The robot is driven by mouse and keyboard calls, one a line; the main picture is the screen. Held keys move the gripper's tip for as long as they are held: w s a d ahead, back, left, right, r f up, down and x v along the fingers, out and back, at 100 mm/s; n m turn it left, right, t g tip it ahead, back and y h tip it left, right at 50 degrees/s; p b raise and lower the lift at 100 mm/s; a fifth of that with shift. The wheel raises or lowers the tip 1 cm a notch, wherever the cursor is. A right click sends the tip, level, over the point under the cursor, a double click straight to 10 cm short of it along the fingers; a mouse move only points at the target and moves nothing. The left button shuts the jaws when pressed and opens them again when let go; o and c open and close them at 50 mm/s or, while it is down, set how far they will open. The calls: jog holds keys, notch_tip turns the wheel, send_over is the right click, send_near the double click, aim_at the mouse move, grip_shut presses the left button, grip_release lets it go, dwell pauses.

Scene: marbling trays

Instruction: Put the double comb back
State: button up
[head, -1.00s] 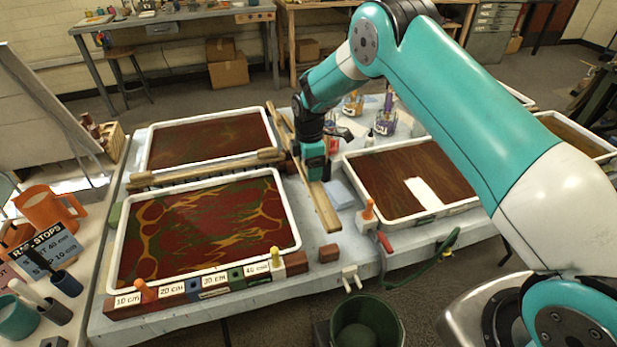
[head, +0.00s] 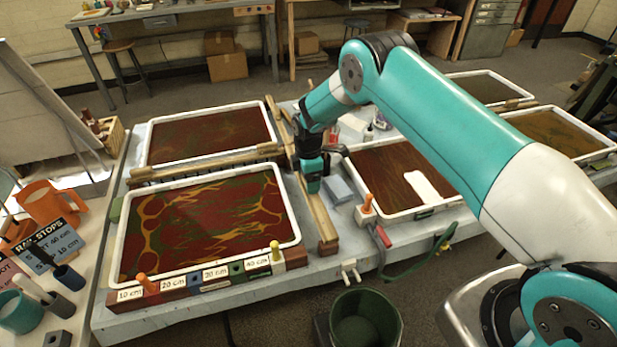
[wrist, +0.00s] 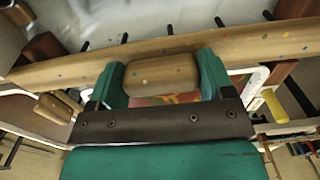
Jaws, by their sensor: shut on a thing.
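My gripper (head: 312,183) is shut on the stubby wooden handle (wrist: 160,80) of a long, paint-specked wooden comb. The comb's bar (wrist: 55,68) crosses the wrist view, with dark teeth pointing away from my gripper. In the head view the bar (head: 322,215) runs front to back, just right of the two left trays. Its near end is at or above a small red-brown block (head: 328,249); I cannot tell whether they touch. My gripper hides the middle of the comb.
Another wooden bar (head: 205,168) lies between the far-left tray (head: 150,145) and near-left tray (head: 125,255). The labelled rail (head: 205,280) holds an orange and a yellow peg.

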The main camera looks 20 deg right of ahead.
jog(key=shift+f, duration=0.2)
jog(key=o, duration=0.8)
jog(key=shift+o, duration=0.2)
jog(key=shift+r, duration=0.15)
jog(key=shift+r+p, duration=0.3)
jog(key=shift+p, duration=0.05)
notch_tip(320, 180, up, 12)
jog(key=r+b, duration=0.1)
jog(key=b, duration=0.3)
jog(key=s+a+r+m+y, duration=0.1)
jog(key=s+a+r+m, duration=0.25)
jog(key=s+r, duration=0.65)
jog(key=s+r+m+y, duration=0.1)
jog(key=s+r+m, duration=0.3)
jog(key=s, duration=1)
jog(key=s+a+r+m+y, duration=0.1)
jog(key=s+r, duration=0.4)
jog(key=s, duration=0.9)
jog(key=m+y, duration=0.1)
jog(key=m, duration=0.1)
jog(key=shift+m, duration=0.35)
